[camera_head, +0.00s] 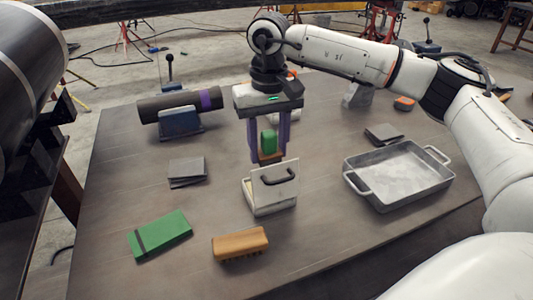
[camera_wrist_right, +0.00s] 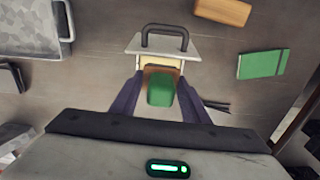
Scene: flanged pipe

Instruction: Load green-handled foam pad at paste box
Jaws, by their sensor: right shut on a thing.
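The green-handled foam pad (camera_head: 268,141) has a green block handle over a brown pad. My right gripper (camera_head: 269,158), with purple fingers pointing down, is shut on it. The paste box (camera_head: 271,207) is a small white box with a dark-handled lid panel that stands tilted. The pad is held above and behind the box in the head view. The wrist view shows the green handle (camera_wrist_right: 161,89) between the fingers, just beside the pale box lid (camera_wrist_right: 163,47). The lid panel hides the box's inside in the head view. My left gripper is not in view.
A grey metal tray (camera_head: 400,178) stands on the right. Grey sheets (camera_head: 187,172) lie left, before a dark pipe (camera_head: 180,103) on a blue support (camera_head: 180,122).

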